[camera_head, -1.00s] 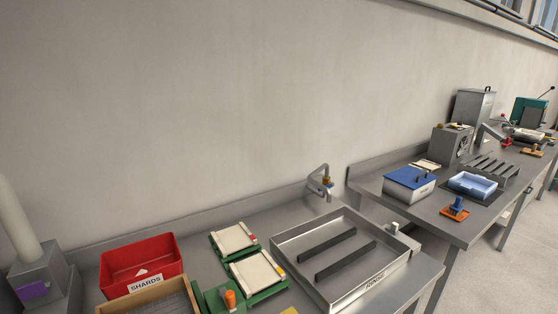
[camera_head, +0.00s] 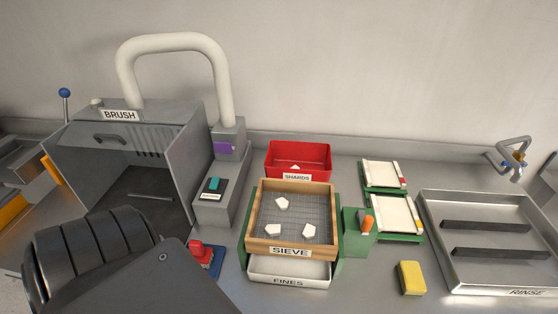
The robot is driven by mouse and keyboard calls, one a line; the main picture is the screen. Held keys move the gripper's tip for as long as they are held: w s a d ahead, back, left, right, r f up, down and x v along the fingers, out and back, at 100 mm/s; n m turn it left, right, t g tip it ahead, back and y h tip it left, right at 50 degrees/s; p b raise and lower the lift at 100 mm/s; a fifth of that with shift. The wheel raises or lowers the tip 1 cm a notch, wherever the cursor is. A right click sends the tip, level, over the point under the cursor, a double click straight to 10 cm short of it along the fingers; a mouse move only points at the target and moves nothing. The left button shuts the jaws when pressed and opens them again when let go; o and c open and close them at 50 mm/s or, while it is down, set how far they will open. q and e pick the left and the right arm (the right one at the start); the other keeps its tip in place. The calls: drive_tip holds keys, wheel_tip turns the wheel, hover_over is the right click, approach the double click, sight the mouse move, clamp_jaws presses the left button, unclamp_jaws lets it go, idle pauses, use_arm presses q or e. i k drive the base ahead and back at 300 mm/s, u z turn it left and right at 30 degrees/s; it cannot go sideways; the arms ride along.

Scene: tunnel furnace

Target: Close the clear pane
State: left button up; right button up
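The clear pane (camera_head: 150,140) is at the upper front of the grey cabinet labelled BRUSH (camera_head: 121,115). It is see-through, with a dark handle (camera_head: 110,139) near its left part. The pane looks raised and tilted outward, and the front opening below it shows the dark inside of the cabinet. Its exact angle is hard to tell. A black ribbed arm part of mine covers the lower left and hides the cabinet's lower front. Neither gripper's fingers show.
A blue-knobbed lever (camera_head: 65,93) stands at the left.

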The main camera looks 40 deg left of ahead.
sight(96, 136)
drive_tip(key=u, duration=0.45)
drive_tip(key=k, duration=0.55)
drive_tip(key=u, duration=0.75)
